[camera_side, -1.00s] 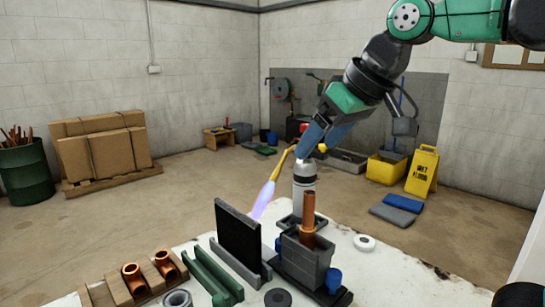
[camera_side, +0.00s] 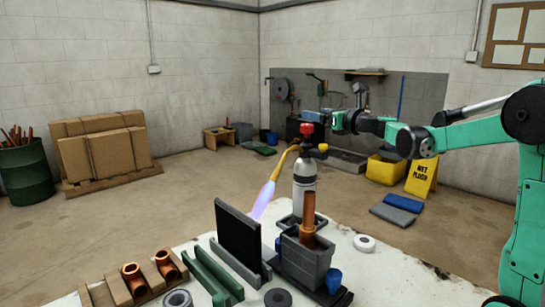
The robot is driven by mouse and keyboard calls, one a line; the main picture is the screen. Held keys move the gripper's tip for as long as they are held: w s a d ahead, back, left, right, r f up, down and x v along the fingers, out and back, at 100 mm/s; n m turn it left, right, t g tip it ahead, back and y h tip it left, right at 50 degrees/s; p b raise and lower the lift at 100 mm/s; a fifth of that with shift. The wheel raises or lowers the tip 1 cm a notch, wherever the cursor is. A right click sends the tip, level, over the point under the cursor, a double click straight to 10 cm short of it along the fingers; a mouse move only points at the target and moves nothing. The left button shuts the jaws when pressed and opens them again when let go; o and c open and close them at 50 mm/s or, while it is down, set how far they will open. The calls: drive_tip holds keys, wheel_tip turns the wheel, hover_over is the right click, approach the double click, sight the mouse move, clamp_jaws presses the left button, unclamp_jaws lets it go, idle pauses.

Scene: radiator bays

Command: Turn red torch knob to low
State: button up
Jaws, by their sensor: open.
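The torch stands on the table, with a grey-white bottle (camera_side: 304,190), a yellow burner tube (camera_side: 284,163) and a yellow knob at the right of its head. The red torch knob (camera_side: 307,129) sits on top of the head. A bluish-purple flame (camera_side: 262,201) burns from the nozzle down toward a dark upright panel (camera_side: 238,234). My gripper (camera_side: 306,115) has blue fingers pointing left, just above the red knob in the picture. It is open and holds nothing visible. A gap in depth to the knob cannot be judged. The knob's setting cannot be read.
A copper pipe (camera_side: 308,215) stands in a grey block (camera_side: 304,262) in front of the bottle. Blue cups, a white tape roll (camera_side: 364,243), green channels (camera_side: 212,275) and copper fittings (camera_side: 134,280) lie around. A yellow wet-floor sign (camera_side: 421,173) stands on the floor behind.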

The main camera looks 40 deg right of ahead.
sight(312, 126)
wheel_tip(312, 126, down, 3)
drive_tip(key=shift+a+r, duration=0.1)
drive_tip(key=shift+w+f, duration=0.15)
drive_tip(key=shift+f, duration=0.1)
drive_tip(key=shift+w+d, duration=0.2)
drive_tip(key=shift+w, duration=2.45)
clamp_jaws()
